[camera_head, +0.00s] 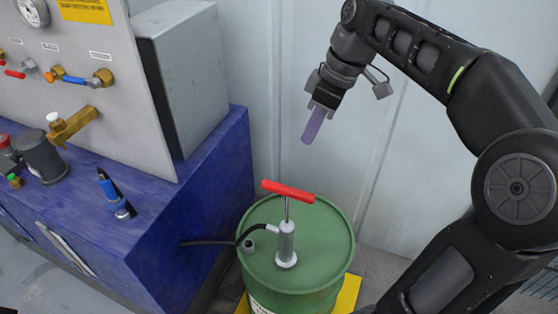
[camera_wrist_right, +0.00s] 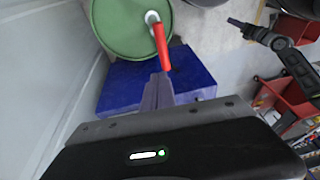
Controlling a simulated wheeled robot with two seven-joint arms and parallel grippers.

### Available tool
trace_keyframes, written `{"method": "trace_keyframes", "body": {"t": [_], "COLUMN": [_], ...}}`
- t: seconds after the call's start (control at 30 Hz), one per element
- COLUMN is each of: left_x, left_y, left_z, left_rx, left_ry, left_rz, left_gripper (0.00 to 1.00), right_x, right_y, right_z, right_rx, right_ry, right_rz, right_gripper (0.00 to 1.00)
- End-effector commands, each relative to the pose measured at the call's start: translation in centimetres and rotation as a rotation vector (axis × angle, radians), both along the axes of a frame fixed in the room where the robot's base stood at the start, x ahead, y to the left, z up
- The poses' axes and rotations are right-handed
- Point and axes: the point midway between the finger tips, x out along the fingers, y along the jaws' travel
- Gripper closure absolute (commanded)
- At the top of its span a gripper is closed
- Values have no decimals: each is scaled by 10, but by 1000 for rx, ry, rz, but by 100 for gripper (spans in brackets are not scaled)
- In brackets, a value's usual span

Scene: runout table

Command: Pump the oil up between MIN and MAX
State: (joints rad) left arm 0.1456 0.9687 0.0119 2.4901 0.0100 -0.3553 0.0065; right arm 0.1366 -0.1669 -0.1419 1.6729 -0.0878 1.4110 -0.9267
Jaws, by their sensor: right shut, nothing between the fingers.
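A hand pump (camera_head: 287,245) with a grey metal body stands upright on a green drum (camera_head: 322,262). Its red T-handle (camera_head: 288,191) sits on a thin rod a short way above the body. A black hose (camera_head: 212,242) runs from the pump to the blue bench. My right gripper (camera_head: 308,138) is shut and empty, above and behind the handle, apart from it in the head view. In the right wrist view the red handle (camera_wrist_right: 161,47) shows just beyond the shut fingertips (camera_wrist_right: 157,80). No MIN or MAX marks are readable.
A blue bench (camera_head: 180,225) with a grey panel (camera_head: 85,70) of valves and a gauge (camera_head: 34,12) stands at the left. A pale wall (camera_head: 280,80) is close behind the drum. A yellow base (camera_head: 348,293) shows under the drum.

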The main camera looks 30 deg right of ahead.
Motion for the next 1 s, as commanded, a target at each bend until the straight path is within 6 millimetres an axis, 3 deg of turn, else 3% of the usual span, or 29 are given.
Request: {"method": "trace_keyframes", "body": {"t": [0.53,0.9,1.0], "left_x": [1,6,6], "left_y": [0,-3,-3], "left_z": [-7,-55,-48], "left_rx": [-2,-13,-14], "left_ry": [-2,-18,-20], "left_rz": [-1,-6,-6], "left_gripper": [64,64,64], "right_x": [1,10,13], "right_y": [1,12,16], "right_z": [-8,-58,-70], "right_rx": [1,0,1], "right_ry": [1,1,5], "right_rz": [0,2,1], "right_gripper": [100,100,100]}}
